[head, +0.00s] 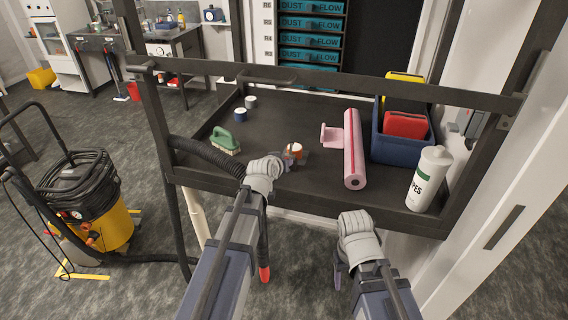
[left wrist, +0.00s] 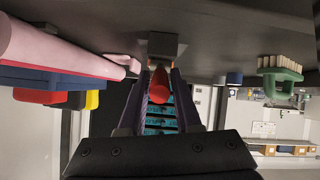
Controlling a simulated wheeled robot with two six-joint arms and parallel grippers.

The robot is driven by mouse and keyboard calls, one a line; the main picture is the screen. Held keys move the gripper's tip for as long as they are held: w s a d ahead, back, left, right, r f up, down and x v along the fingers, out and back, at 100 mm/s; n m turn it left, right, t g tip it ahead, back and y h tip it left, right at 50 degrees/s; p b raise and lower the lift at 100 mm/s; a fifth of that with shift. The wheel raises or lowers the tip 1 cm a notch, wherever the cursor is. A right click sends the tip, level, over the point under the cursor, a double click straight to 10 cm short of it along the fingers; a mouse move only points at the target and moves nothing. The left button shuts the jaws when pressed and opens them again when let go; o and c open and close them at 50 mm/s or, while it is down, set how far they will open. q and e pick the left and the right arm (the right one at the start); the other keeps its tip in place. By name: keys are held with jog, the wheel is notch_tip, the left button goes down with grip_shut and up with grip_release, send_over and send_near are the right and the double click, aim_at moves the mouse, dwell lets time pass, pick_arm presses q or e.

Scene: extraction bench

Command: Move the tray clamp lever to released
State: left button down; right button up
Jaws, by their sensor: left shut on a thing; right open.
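The clamp lever's red knob (head: 297,148) stands on the dark tray (head: 275,113), between the green brush and the pink roll. In the left wrist view the red knob (left wrist: 159,86) sits between my left fingers, with a dark grey block (left wrist: 164,46) behind it on the tray surface. My left gripper (head: 288,159) is shut on the knob; in the head view my wrist hides part of the jaws. My right gripper (head: 338,276) is open and empty, low in front of the tray's front edge. The lever's shaft is mostly hidden.
On the tray are a green brush (head: 225,141), a pink roll (head: 354,150), a blue bin (head: 402,145), a white bottle (head: 429,180) and small blue (head: 240,115) and grey (head: 251,101) pieces. A yellow-black vacuum (head: 90,215) stands left; its black hose (head: 205,153) runs along the tray.

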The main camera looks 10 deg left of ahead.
pick_arm(q)
jog(key=c, duration=0.6)
grip_release()
jog(key=shift+s, duration=0.1)
jog(key=p+v, duration=0.4)
jog(key=v, duration=0.3)
jog(key=shift+s+r, duration=0.15)
jog(key=shift+s, duration=0.15)
jog(key=s+d+f+m+g, duration=0.4)
jog(key=s+d+f+g, duration=0.4)
jog(key=s+d, duration=0.4)
jog(key=s+d+f+g+y, duration=0.1)
jog(key=s+g, duration=0.1)
jog(key=s, duration=0.4)
jog(key=s+f+m+g+y, duration=0.1)
jog(key=s+f+g, duration=0.1)
jog(key=s, duration=0.4)
jog(key=shift+s+d+b, duration=0.25)
jog(key=shift+d+b, duration=0.1)
